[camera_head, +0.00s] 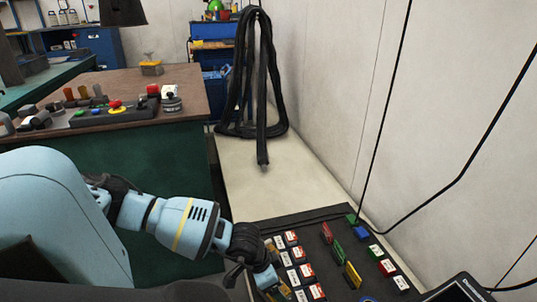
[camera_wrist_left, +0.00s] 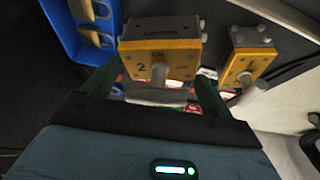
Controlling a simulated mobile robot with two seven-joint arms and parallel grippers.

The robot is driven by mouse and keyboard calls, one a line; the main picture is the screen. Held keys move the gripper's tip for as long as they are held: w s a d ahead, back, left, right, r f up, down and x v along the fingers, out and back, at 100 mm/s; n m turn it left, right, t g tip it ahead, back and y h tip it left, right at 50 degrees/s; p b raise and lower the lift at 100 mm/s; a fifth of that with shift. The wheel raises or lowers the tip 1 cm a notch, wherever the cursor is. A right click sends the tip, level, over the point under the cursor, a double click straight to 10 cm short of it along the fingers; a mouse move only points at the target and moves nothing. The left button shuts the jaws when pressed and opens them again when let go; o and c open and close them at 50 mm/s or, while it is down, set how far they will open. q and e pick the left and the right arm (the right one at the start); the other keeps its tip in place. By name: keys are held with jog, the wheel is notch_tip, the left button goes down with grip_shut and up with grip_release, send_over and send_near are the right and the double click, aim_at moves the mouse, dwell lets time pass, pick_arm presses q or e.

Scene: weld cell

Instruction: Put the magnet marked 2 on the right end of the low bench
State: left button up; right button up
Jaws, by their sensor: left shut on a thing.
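The yellow magnet marked 2 (camera_wrist_left: 142,55) is in the left wrist view, with a grey top part and a round grey knob on its face. My left gripper (camera_wrist_left: 158,82) is shut on it, with one dark green finger at each side. In the head view my left gripper (camera_head: 250,268) is low over the left edge of a dark board (camera_head: 320,222), and the magnet cannot be made out clearly there. Whether the magnet touches the surface below cannot be told. I cannot identify the low bench with certainty. My right gripper is not in view.
A second yellow magnet (camera_wrist_left: 246,66) stands to the right in the wrist view; a blue tray (camera_wrist_left: 68,45) is at upper left. Several small red-and-white boxes (camera_head: 306,271) lie on the dark board. Black hose (camera_head: 262,90) hangs behind; a brown-topped workbench (camera_head: 125,85) stands left.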

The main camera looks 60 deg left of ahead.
pick_arm(q)
jog(key=shift+w+r, duration=0.15)
jog(key=shift+w, duration=0.05)
